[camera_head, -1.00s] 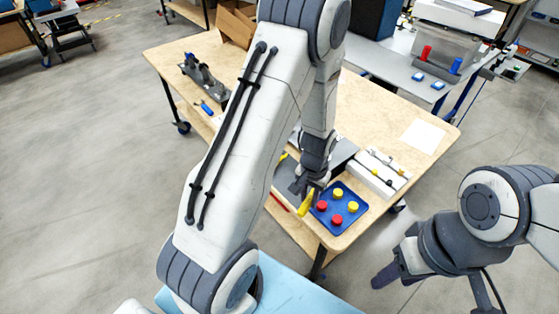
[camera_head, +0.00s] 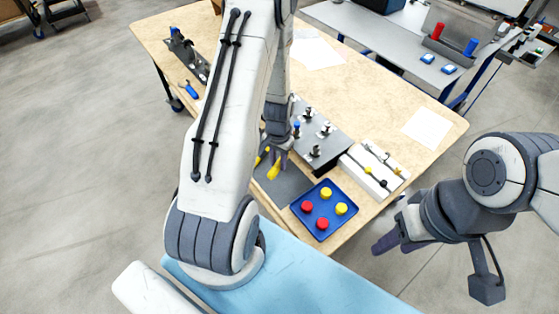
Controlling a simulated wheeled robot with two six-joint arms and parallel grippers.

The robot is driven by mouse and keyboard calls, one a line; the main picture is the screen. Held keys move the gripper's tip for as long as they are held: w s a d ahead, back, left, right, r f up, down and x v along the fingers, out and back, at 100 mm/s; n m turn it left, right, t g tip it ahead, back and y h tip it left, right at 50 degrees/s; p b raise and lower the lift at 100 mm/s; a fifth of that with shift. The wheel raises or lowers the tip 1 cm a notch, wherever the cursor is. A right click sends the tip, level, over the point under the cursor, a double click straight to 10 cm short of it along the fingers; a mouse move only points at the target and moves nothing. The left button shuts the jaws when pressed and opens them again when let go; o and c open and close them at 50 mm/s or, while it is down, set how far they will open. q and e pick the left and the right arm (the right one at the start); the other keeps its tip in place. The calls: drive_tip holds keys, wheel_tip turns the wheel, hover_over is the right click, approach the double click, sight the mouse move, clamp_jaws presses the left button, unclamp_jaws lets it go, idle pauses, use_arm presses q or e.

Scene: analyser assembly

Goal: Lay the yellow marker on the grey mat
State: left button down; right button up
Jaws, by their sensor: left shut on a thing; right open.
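My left gripper (camera_head: 277,156) is shut on the yellow marker (camera_head: 273,173), which tilts downward from the fingers. It is over the dark grey mat (camera_head: 291,188) on the wooden table; whether the marker touches the mat cannot be told. My arm also hides part of the mat's left side. My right gripper (camera_head: 384,246) is open and empty, off the table at the lower right.
A blue tray (camera_head: 324,232) with red and yellow round pieces lies right beside the mat. Behind stand a grey plate with posts (camera_head: 325,132) and a white block with knobs (camera_head: 370,178). A blue-handled tool (camera_head: 189,91) lies at the left. The right table area is clear.

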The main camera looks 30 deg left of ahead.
sight(278, 179)
use_arm(q)
drive_tip(key=shift+f+b, duration=2.25)
drive_tip(key=shift+f, duration=0.7)
drive_tip(key=shift+f+b, duration=0.3)
drive_tip(key=shift+f, duration=0.1)
drive_tip(key=c, duration=0.6)
unclamp_jaws()
wheel_tip(278, 179, up, 11)
drive_tip(key=shift+f+b, duration=0.2)
drive_tip(key=shift+b, duration=0.1)
